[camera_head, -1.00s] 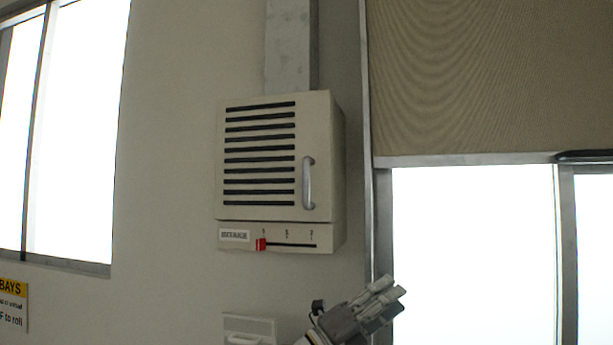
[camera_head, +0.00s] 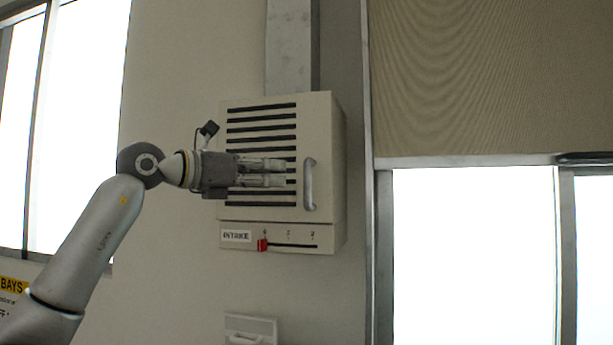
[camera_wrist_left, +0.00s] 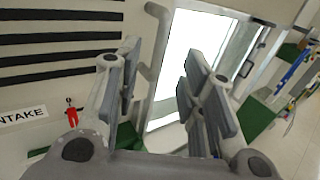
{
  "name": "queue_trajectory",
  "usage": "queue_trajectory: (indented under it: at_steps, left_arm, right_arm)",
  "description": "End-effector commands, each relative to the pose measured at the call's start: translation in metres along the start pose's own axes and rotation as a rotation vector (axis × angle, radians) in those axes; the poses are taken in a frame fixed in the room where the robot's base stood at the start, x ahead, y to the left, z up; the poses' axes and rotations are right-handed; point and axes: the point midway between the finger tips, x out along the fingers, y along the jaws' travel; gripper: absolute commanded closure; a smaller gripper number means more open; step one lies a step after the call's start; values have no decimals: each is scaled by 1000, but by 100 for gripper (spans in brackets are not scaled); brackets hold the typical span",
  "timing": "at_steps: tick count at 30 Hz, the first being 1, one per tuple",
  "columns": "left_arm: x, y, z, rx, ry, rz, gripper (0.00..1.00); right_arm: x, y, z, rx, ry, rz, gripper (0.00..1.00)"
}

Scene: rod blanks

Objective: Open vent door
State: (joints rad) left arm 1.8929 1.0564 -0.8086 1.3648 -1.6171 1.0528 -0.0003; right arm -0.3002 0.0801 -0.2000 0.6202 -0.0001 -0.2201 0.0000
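The vent door (camera_head: 262,208) is the cream front of a wall-mounted box, with dark horizontal slots and a vertical metal handle (camera_head: 309,184) on its right side. The door lies flush with the box. My left gripper (camera_head: 277,172) is in front of the slots, pointing right, with its fingertips just left of the handle. In the left wrist view the gripper (camera_wrist_left: 160,72) has its fingers apart. The handle (camera_wrist_left: 158,48) shows beyond them, in line with the gap near the left finger. I cannot tell any contact. My right gripper is not in view.
Below the door is an INTAKE label (camera_head: 236,236) and a red slider (camera_head: 262,245) at the left end of its slot. A duct (camera_head: 292,45) rises above the box. A small wall fitting (camera_head: 250,329) is below. A bright window (camera_head: 470,255) is to the right.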

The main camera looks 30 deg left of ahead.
Motion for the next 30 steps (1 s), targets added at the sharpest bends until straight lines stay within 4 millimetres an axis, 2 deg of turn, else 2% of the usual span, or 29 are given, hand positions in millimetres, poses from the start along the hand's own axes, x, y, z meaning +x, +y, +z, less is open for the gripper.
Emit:
queue_trajectory:
  at_steps: [9, 15, 21, 29, 30]
  left_arm:
    - [59, -2, 4, -2, 3, -5, 63]
    - [89, -2, 3, -2, 1, -4, 63]
    - [101, -2, 0, -1, 0, -4, 63]
    - [102, -2, 0, -1, -1, -4, 63]
    - [102, -2, 0, -1, -1, -4, 68]
  right_arm:
    - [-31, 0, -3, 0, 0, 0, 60]
    - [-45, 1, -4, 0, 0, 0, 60]
    - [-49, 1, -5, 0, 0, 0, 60]
    - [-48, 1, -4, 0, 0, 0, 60]
    - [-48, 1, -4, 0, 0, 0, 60]
